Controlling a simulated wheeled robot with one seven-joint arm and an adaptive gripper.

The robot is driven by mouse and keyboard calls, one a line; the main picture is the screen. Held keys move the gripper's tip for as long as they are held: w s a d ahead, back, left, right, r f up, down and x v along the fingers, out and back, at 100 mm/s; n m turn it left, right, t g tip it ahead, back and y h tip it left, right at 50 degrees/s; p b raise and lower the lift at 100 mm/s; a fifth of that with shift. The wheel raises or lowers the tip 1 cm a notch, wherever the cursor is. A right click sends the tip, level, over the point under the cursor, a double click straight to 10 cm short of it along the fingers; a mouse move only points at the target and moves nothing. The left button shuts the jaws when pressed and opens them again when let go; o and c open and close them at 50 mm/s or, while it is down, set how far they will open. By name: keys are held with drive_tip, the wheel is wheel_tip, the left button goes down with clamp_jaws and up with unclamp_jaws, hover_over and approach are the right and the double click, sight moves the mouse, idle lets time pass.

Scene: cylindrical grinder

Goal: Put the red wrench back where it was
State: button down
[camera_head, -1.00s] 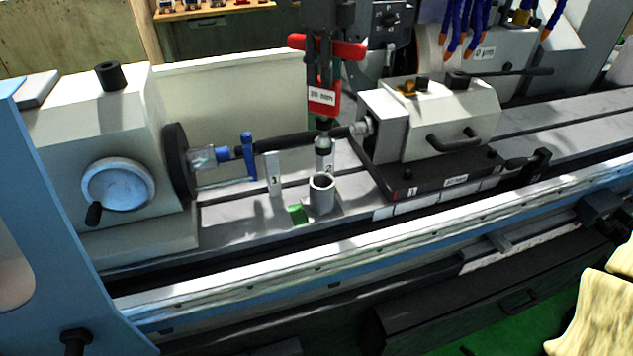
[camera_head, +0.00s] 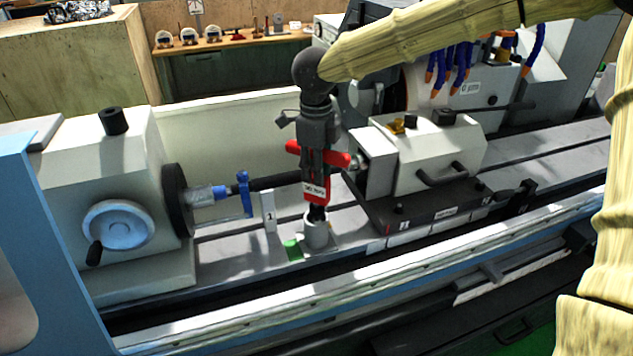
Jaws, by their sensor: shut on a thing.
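The red wrench (camera_head: 316,198) has a red crossbar and a white size label and hangs nearly upright in the middle of the head view. My gripper (camera_head: 319,168) is shut on it from above, at the crossbar. The wrench's dark lower end is at the mouth of a grey cylindrical holder (camera_head: 316,236) on the machine bed. It looks to be at or just inside the opening; how deep it sits I cannot tell. The gripper and wrench hide part of the dark bar behind them.
A small green piece (camera_head: 293,249) lies left of the holder. A white block marked with a number (camera_head: 268,212) and a blue clamp (camera_head: 244,193) stand to the left. The headstock (camera_head: 120,190) is at left, the tailstock (camera_head: 425,155) at right. My arm spans the upper right.

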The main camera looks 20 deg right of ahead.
sight(316, 202)
drive_tip(key=shift+s+f, duration=0.1)
drive_tip(key=shift+f, duration=0.2)
wheel_tip(316, 202, down, 4)
drive_tip(key=shift+r+p, duration=0.25)
drive_tip(key=shift+p, duration=0.25)
drive_tip(key=c, duration=1.2)
unclamp_jaws()
drive_tip(key=shift+f, duration=0.15)
wheel_tip(316, 202, up, 11)
drive_tip(key=b, duration=0.2)
drive_tip(key=shift+b, duration=0.4)
drive_tip(key=shift+a+r, duration=0.1)
drive_tip(key=shift+r, duration=0.6)
